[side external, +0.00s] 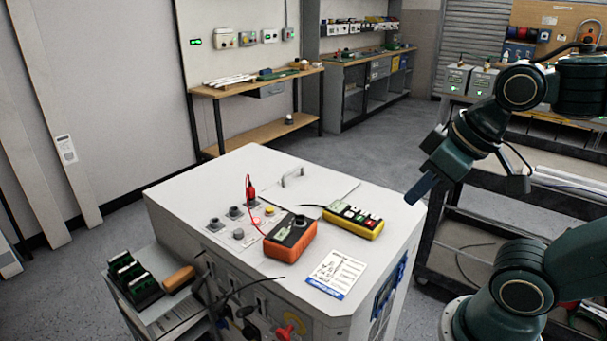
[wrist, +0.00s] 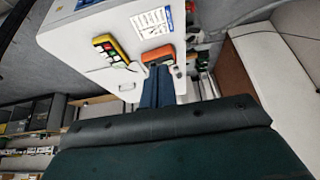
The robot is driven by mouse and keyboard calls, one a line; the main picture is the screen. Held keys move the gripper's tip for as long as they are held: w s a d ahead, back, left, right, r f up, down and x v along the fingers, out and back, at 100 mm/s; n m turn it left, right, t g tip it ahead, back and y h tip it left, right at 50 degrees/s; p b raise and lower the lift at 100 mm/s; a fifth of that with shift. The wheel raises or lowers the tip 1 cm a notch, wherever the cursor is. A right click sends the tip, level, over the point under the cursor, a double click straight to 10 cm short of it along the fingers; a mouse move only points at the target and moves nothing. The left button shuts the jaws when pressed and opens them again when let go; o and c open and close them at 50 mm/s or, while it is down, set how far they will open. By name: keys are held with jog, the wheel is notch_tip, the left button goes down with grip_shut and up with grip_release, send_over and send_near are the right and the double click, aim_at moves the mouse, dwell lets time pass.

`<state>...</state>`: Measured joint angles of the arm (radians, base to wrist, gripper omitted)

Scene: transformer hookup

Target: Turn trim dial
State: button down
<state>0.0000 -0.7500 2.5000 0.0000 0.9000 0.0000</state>
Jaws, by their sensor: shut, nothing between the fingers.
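A grey cabinet (side external: 190,194) has several round grey knobs (side external: 238,233) along the left part of its top; I cannot tell which one is the trim dial. An orange meter (side external: 290,240) with a dark knob on its face sits near the knobs, and a red probe (side external: 250,190) stands upright behind it. My gripper (side external: 415,192) is shut and empty, in the air beyond the right side of the cabinet, well apart from the knobs. In the wrist view my gripper's fingers (wrist: 158,80) are together and partly cover the knob area beside the orange meter (wrist: 158,55).
A yellow pendant (side external: 353,221) with coloured buttons and a printed card (side external: 335,274) lie on the cabinet top. A side shelf (side external: 170,318) holds green blocks and a wooden-handled tool. A dark cart (side external: 455,220) stands at right. The space above the cabinet is mostly free.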

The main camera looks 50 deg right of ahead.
jog(key=c, duration=1.3)
grip_release()
jog(key=shift+w+r, duration=0.15)
jog(key=shift+c, duration=0.2)
jog(key=shift+o, duration=0.8)
jog(key=shift+w+r, duration=0.15)
jog(key=shift+w, duration=0.15)
jog(key=w+r+n+g, duration=0.3)
jog(key=w, duration=1.9)
jog(key=w+a+f+n+g, duration=0.1)
jog(key=w+a+f+n, duration=0.1)
jog(key=w+f, duration=0.5)
jog(key=w+a+f+n+g, duration=0.1)
jog(key=w+f, duration=0.7)
jog(key=w, duration=0.3)
jog(key=shift+w+a+f+n, duration=0.3)
jog(key=shift+a+n, duration=0.1)
jog(key=shift+f, duration=0.15)
